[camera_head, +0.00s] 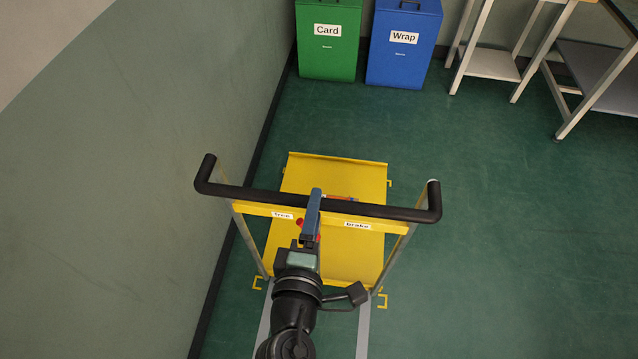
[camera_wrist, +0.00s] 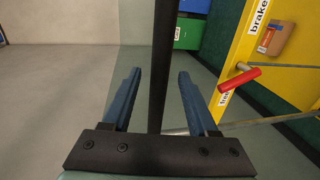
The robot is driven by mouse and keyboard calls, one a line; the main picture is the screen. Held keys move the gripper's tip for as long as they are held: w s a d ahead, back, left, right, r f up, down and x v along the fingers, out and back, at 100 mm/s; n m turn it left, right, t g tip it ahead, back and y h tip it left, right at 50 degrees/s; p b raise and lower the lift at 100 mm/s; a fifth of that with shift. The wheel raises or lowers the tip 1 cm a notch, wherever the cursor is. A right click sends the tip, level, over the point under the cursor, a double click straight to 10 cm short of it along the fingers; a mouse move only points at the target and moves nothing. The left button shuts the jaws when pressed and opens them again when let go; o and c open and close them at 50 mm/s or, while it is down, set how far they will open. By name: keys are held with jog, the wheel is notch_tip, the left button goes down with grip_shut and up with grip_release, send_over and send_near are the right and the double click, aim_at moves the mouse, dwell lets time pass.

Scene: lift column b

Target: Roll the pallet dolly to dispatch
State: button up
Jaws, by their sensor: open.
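The yellow pallet dolly (camera_head: 335,265) stands on the green floor beside the left wall. Its black push bar (camera_head: 375,209) runs across the near side on two metal posts. A yellow strip under the bar carries a "free" label (camera_head: 283,215) and a "brake" label (camera_head: 357,225). A red-handled lever (camera_wrist: 240,79) sits at the "free" end in the wrist view. My gripper (camera_head: 314,200) is open at the push bar. In the wrist view the bar (camera_wrist: 164,60) runs between its blue fingers, with visible gaps on both sides. Contact cannot be told.
A small brown box (camera_wrist: 283,40) shows on the dolly. Yellow corner marks (camera_head: 384,300) on the floor surround it. A green "Card" bin (camera_head: 327,60) and a blue "Wrap" bin (camera_head: 402,60) stand beyond. Tables (camera_head: 600,80) stand back right. The floor to the right is clear.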

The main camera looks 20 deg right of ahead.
jog(key=x, duration=0.5)
jog(key=shift+w+d, duration=0.25)
jog(key=shift+w, duration=0.05)
grip_shut()
jog(key=shift+f, duration=0.1)
dwell(1.1)
